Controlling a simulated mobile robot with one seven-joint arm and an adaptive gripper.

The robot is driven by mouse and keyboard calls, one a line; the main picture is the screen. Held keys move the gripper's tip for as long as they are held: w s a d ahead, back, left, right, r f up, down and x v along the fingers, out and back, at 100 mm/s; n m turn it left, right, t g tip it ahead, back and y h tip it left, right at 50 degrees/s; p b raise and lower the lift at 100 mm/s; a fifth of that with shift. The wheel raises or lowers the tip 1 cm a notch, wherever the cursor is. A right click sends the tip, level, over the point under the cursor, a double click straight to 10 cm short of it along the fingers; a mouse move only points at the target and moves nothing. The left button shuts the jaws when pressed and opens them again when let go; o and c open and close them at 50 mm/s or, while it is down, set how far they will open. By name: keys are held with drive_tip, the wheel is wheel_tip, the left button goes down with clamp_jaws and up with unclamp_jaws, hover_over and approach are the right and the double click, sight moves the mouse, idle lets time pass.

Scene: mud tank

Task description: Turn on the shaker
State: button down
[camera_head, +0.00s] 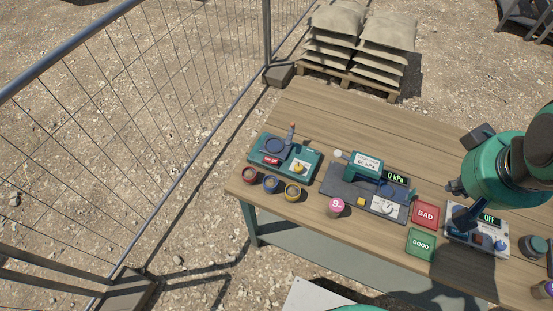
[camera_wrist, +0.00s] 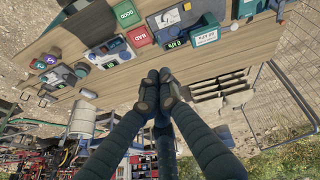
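The shaker seems to be the grey panel unit (camera_head: 477,238) at the right of the table, with a green display reading OFF, a red button and a blue button. It also shows in the wrist view (camera_wrist: 112,54), upper left. My gripper (camera_wrist: 158,76) shows in the wrist view with its dark fingers together and nothing visible between them. It is to the right of the shaker in that view and apart from it. In the head view, my teal arm hangs over the shaker's far side and partly hides it; the fingertips are hard to make out there.
Red BAD (camera_head: 425,215) and green GOOD (camera_head: 421,244) pads lie left of the shaker. A press unit reading 0 kPa (camera_head: 340,184), a pink weight (camera_head: 336,206) and a teal balance (camera_head: 262,160) stand farther left. A dark round knob-like object (camera_head: 533,246) is at the right.

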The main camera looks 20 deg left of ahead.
sight(271, 162)
drive_tip(key=w+a+f+n+h+p, duration=0.1)
drive_tip(key=w+a+f+n, duration=0.2)
drive_tip(key=w+a+n, duration=0.3)
drive_tip(key=w+a+f+n+h, duration=0.2)
drive_tip(key=w+a+f+n, duration=0.3)
drive_tip(key=a, duration=0.3)
drive_tip(key=w+a+f+n+h+p, duration=0.1)
drive_tip(key=w+a+f+n, duration=0.1)
drive_tip(key=w+a+n, duration=0.4)
drive_tip(key=s+a+f+n+t, duration=0.1)
drive_tip(key=a+f+n, duration=0.4)
drive_tip(key=a, duration=0.5)
drive_tip(key=s+a+f+n+t+p, duration=0.1)
drive_tip(key=a+f+n+t, duration=0.1)
drive_tip(key=a+f+n, duration=0.4)
drive_tip(key=s+a+f+n+t+y, duration=0.1)
drive_tip(key=a+f+n, duration=0.5)
drive_tip(key=a, duration=0.7)
drive_tip(key=shift+s+a+f+n+t, duration=0.2)
drive_tip(key=shift+s+a+n+t, duration=0.2)
drive_tip(key=shift+s, duration=0.1)
drive_tip(key=shift+d+f, duration=0.15)
